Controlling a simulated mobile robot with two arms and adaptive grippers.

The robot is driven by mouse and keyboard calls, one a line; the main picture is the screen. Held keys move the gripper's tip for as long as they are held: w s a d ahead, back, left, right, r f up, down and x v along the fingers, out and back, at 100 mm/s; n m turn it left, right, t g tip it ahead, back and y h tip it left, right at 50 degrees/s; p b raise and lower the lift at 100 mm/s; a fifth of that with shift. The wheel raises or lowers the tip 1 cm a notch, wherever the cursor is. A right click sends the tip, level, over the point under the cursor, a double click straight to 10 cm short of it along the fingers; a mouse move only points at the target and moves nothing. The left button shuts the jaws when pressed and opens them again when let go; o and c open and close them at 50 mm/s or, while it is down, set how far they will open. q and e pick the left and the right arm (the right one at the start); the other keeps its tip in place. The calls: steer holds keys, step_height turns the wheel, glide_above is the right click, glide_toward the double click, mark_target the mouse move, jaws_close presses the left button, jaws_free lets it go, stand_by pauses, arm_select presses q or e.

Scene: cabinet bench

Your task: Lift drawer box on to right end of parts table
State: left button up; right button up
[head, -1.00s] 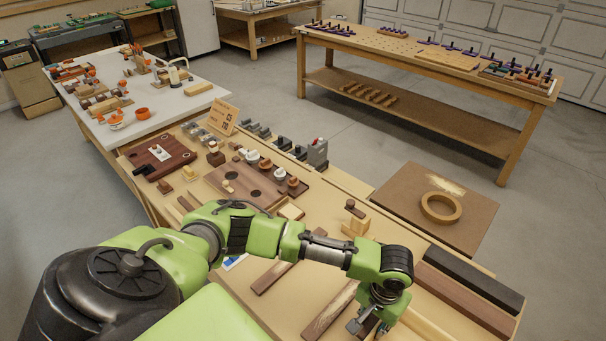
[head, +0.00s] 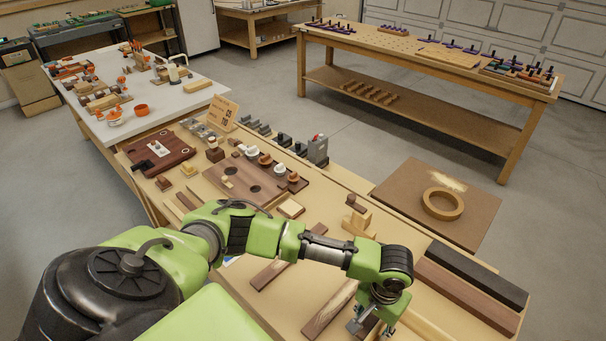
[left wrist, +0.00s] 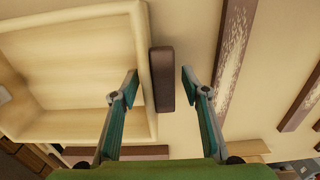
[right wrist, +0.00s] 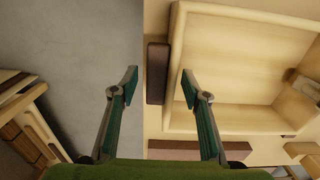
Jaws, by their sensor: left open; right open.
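The drawer box is a pale, open wooden box. Its rim shows at left in the left wrist view (left wrist: 141,35) and at right in the right wrist view (right wrist: 177,35). A dark brown block sits against its outer wall in each wrist view, (left wrist: 162,78) and (right wrist: 157,73). My left gripper (left wrist: 160,80) is open, its fingers either side of one block, one finger over the box wall. My right gripper (right wrist: 159,76) is open around the other block and out of the head view. In the head view my left gripper (head: 368,322) hides part of the box (head: 428,324).
Dark and brown beams (head: 470,295) lie on the bench's right edge. Two planks (head: 330,309) lie left of my left gripper. A small wooden piece (head: 358,221) stands behind it. A brown board with a ring (head: 442,203) lies beyond the bench.

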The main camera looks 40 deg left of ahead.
arm_select(q)
steer(key=o, duration=0.5)
steer(key=shift+s, duration=0.1)
arm_select(e)
steer(key=o, duration=0.5)
steer(key=shift+o, duration=0.2)
arm_select(q)
steer(key=shift+r, duration=0.1)
arm_select(e)
steer(key=shift+r, duration=0.15)
arm_select(q)
steer(key=shift+a+r+p, duration=0.3)
steer(key=shift+r+p, duration=0.35)
steer(key=shift+p, duration=0.25)
arm_select(e)
steer(key=shift+r, duration=0.75)
arm_select(q)
steer(key=shift+a+r+p, duration=0.6)
steer(key=shift+r+p, duration=0.3)
steer(key=shift+p, duration=0.25)
steer(key=shift+a+r+p, duration=0.6)
steer(key=shift+r+p, duration=0.25)
steer(key=shift+p, duration=0.3)
arm_select(e)
steer(key=shift+r, duration=2.3)
